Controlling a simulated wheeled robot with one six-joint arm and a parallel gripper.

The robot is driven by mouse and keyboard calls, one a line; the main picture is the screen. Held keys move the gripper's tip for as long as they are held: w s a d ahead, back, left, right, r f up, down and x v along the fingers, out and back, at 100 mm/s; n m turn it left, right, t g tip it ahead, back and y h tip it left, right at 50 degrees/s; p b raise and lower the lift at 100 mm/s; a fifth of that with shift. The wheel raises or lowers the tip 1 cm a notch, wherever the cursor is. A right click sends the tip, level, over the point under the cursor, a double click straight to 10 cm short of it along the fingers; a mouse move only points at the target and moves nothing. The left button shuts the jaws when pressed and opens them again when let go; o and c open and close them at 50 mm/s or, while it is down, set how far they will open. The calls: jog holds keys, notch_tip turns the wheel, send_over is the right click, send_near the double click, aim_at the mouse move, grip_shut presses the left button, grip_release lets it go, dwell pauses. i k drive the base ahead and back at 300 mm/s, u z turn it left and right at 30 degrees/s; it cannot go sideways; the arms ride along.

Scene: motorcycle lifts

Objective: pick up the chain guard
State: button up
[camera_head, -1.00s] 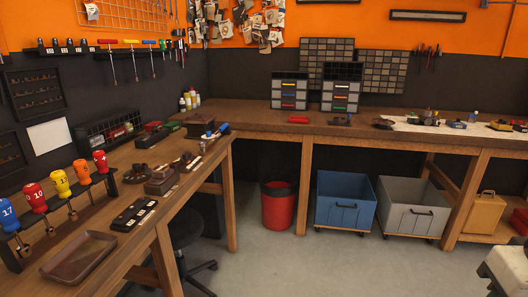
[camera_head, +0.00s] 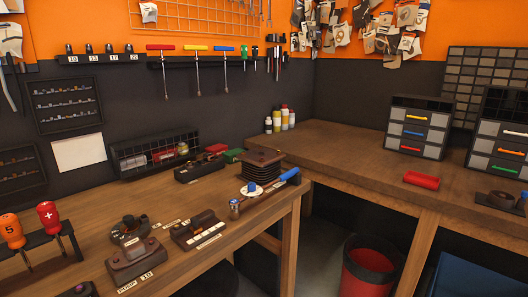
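I cannot tell for sure which item is the chain guard. On the left bench lie several dark brown parts: a labelled block (camera_head: 134,262) at the front, a rounded part with a black knob (camera_head: 130,230) behind it, and a longer piece (camera_head: 199,229) with white labels to the right. A stack of dark plates (camera_head: 262,168) stands near the bench corner, beside a tool with a blue end (camera_head: 292,176). On the right bench, a dark part (camera_head: 503,201) is near the right edge. My gripper is in no view.
The left bench (camera_head: 250,245) meets the back bench (camera_head: 345,160) in the corner. Screwdrivers with orange and red handles (camera_head: 48,215) stand at left. A red bin (camera_head: 368,270) stands below.

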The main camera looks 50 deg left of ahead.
aim_at(208, 157)
jog(key=u, duration=0.15)
jog(key=i, duration=1.65)
jog(key=u, duration=1)
jog(key=i, duration=0.95)
jog(key=u, duration=1.65)
jog(key=i, duration=0.65)
jog(key=u, duration=0.35)
